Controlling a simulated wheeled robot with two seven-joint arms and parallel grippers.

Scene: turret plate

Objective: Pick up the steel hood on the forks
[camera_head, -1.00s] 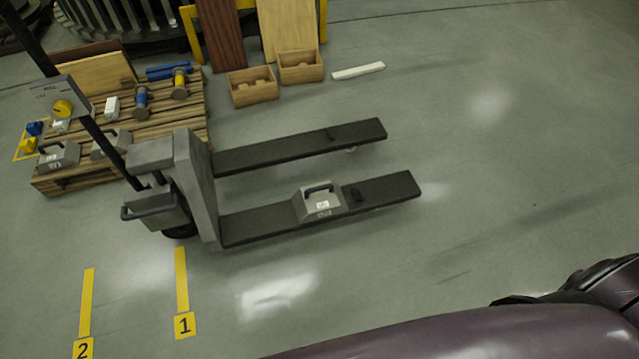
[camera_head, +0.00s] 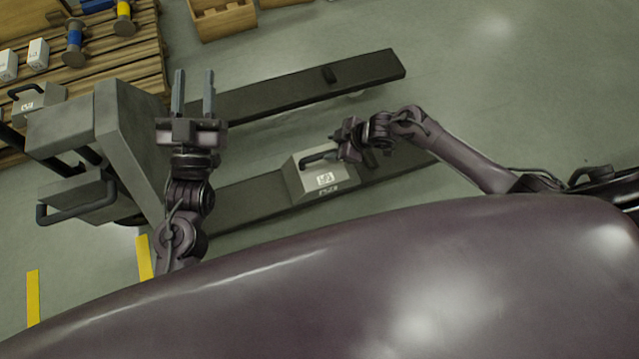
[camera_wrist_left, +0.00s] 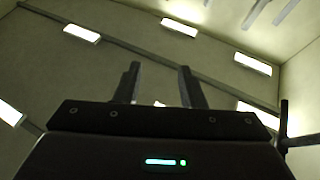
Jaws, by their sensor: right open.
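The steel hood (camera_head: 322,180) is a grey box with sloped sides, a white label and a dark handle on top. It sits on the nearer fork (camera_head: 250,203) of the pallet truck. My right gripper (camera_head: 345,138) is open at the right end of the hood's handle; its fingers are small and partly hidden, so I cannot tell whether they touch it. My left gripper (camera_head: 194,92) is open and empty, fingers pointing up, left of the hood and in front of the truck's body. The left wrist view shows its two fingers (camera_wrist_left: 160,85) apart against ceiling lights.
The pallet truck's grey body (camera_head: 120,140) stands at the left, with its farther fork (camera_head: 300,90) behind. A wooden pallet (camera_head: 110,62) with spools and a second hood (camera_head: 38,102) is at the back left. Floor at the right is clear.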

